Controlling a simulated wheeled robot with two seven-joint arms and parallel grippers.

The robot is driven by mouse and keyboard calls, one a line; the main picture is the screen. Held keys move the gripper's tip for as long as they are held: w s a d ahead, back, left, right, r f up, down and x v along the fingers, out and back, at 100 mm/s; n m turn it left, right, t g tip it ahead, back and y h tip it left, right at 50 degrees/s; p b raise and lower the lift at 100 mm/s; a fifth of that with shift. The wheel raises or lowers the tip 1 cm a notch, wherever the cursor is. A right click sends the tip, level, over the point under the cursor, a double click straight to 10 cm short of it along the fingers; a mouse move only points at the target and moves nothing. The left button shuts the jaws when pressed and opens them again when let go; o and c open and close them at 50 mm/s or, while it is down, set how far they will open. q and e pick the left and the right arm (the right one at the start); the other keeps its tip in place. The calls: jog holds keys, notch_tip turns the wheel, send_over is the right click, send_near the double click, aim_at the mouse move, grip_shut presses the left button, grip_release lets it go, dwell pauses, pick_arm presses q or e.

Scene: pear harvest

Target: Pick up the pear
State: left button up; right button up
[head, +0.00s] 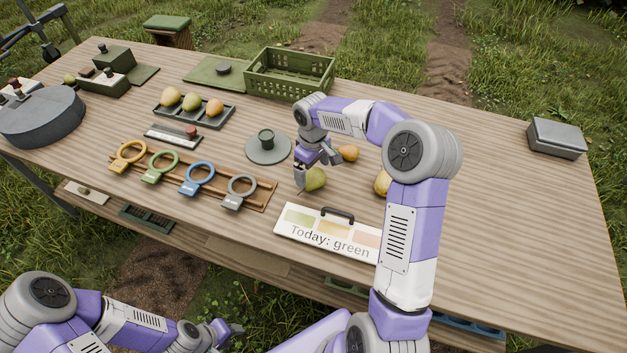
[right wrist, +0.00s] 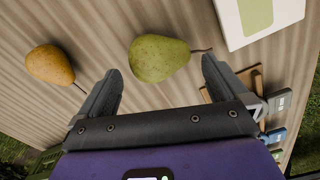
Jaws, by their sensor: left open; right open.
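A green pear (head: 315,179) lies on the wooden table behind the sign card; it also shows in the right wrist view (right wrist: 158,58). My right gripper (head: 317,168) is open and empty just over it. In the right wrist view the pear lies just beyond and between the fingertips, not clasped. An orange pear (head: 349,153) lies nearby and shows in the right wrist view (right wrist: 50,65). A yellow pear (head: 382,183) is partly hidden by my right arm. The sign card (head: 288,237) reads "Today: green". My left gripper (head: 232,330) is open, low before the table's front edge.
A green crate (head: 290,75) stands at the back. A dark tray (head: 207,122) holds three fruits. A rack with coloured rings (head: 200,179) and a round grey plate (head: 255,155) lie left of my right gripper. A grey box (head: 556,138) is far right; the table's right side is mostly clear.

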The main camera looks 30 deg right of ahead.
aim_at(313, 174)
notch_tip(313, 174, down, 5)
jog(key=shift+f+b, duration=0.15)
jog(key=shift+b, duration=0.95)
jog(key=c, duration=0.9)
